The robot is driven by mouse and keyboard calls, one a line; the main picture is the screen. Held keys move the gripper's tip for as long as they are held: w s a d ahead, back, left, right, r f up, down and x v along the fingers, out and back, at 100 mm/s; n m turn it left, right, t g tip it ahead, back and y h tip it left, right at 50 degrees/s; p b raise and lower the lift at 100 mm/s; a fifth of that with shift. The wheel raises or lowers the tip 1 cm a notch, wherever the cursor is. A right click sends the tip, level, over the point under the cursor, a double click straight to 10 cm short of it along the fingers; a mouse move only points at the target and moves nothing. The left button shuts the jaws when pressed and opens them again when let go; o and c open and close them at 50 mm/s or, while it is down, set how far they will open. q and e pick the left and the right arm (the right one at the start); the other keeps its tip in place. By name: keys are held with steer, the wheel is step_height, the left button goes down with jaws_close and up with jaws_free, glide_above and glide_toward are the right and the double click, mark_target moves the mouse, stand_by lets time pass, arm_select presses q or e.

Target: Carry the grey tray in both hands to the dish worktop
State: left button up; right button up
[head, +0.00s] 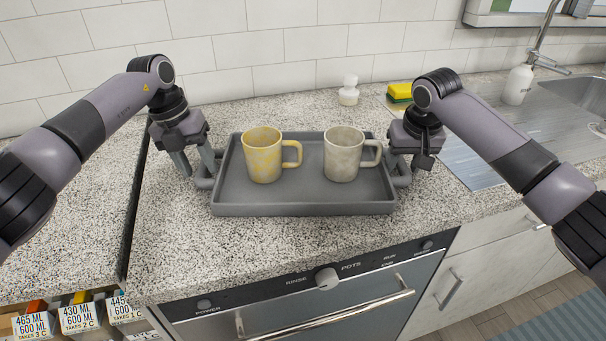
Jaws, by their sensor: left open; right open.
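The grey tray (300,208) lies flat on the speckled worktop (250,245), above the dishwasher front. It has a handle at each short end. A yellow patterned mug (262,158) and a pale grey mug (341,158) stand upright in it, both with handles to the right. My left gripper (200,172) is open at the tray's left end, its fingers pointing down by the left handle. My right gripper (408,168) is at the right end by the right handle and is open; its fingers are partly hidden. I cannot tell whether either gripper touches its handle.
A metal sink (580,98) with a drainer is at the right, beside a white bottle (518,84). A small white bottle (348,92) and a yellow-green sponge (399,92) stand behind the tray. Worktop in front is clear. The dishwasher (310,300) is below.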

steer(key=shift+r, duration=0.1)
arm_select(q)
step_height(320, 180, up, 11)
steer(key=a, duration=0.2)
arm_select(e)
steer(key=v, duration=1.2)
arm_select(q)
steer(key=shift+a+f, duration=0.1)
arm_select(e)
steer(key=shift+a, duration=0.1)
